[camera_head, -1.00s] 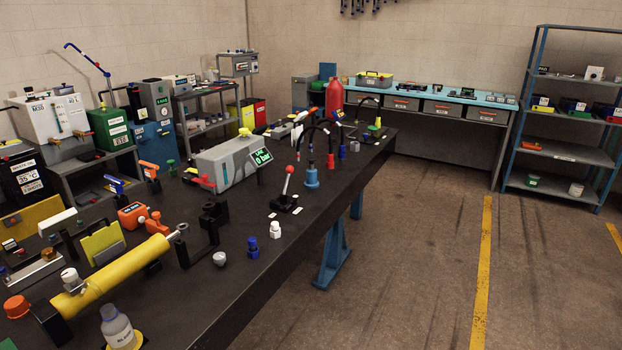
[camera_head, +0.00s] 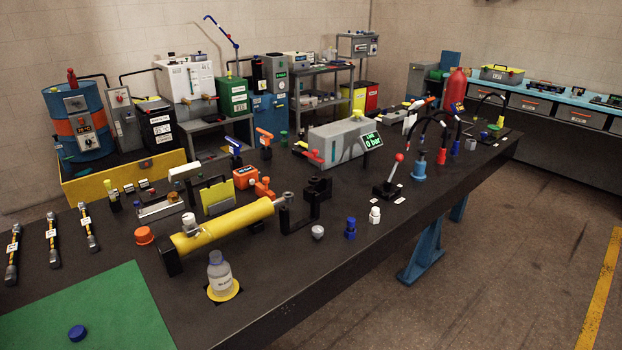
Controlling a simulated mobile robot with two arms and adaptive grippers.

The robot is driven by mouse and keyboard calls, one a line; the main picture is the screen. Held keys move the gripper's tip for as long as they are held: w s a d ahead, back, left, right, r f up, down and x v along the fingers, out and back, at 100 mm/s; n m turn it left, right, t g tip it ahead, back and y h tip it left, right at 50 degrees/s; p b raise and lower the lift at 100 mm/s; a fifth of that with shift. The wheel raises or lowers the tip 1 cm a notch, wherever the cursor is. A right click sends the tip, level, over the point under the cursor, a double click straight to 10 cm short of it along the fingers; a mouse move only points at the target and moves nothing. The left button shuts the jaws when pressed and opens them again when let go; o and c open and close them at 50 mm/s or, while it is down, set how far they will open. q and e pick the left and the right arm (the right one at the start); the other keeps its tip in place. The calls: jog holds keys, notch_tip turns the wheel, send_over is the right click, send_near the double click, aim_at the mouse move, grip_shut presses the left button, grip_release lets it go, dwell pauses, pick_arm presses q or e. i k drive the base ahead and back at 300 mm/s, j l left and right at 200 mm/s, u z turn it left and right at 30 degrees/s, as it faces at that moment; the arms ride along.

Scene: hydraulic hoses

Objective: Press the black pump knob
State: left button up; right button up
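I cannot make out for certain a black pump knob in the head view. A grey unit (camera_head: 338,142) with a green "0 bar" display (camera_head: 371,140) stands on the dark bench, with a yellow-green piece on top and a red lever at its left end. A black base with an upright red-ball lever (camera_head: 394,168) stands in front of it. A blue drum (camera_head: 77,120) with an orange band and a grey panel, and a grey box (camera_head: 123,112) with a red knob, stand at the back left. Neither of my grippers is in view.
A yellow cylinder (camera_head: 228,222) lies on the dark bench (camera_head: 300,268), with a clear bottle (camera_head: 219,271) near the front edge. Several hoses (camera_head: 52,240) lie at the left beside a green mat (camera_head: 95,310). Open floor (camera_head: 520,245) lies to the right.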

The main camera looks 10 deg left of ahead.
aim_at(422, 150)
jog(key=i+l+u, duration=0.1)
jog(key=i+l, duration=0.55)
jog(key=i+l+u, duration=0.15)
jog(key=i+l, duration=0.2)
jog(key=l, duration=0.2)
jog(key=i+l, duration=0.3)
jog(key=i+l+u, duration=0.15)
jog(key=i+l, duration=0.15)
jog(key=l, duration=0.25)
jog(key=i+l, duration=0.3)
jog(key=l, duration=0.15)
jog(key=u, duration=0.05)
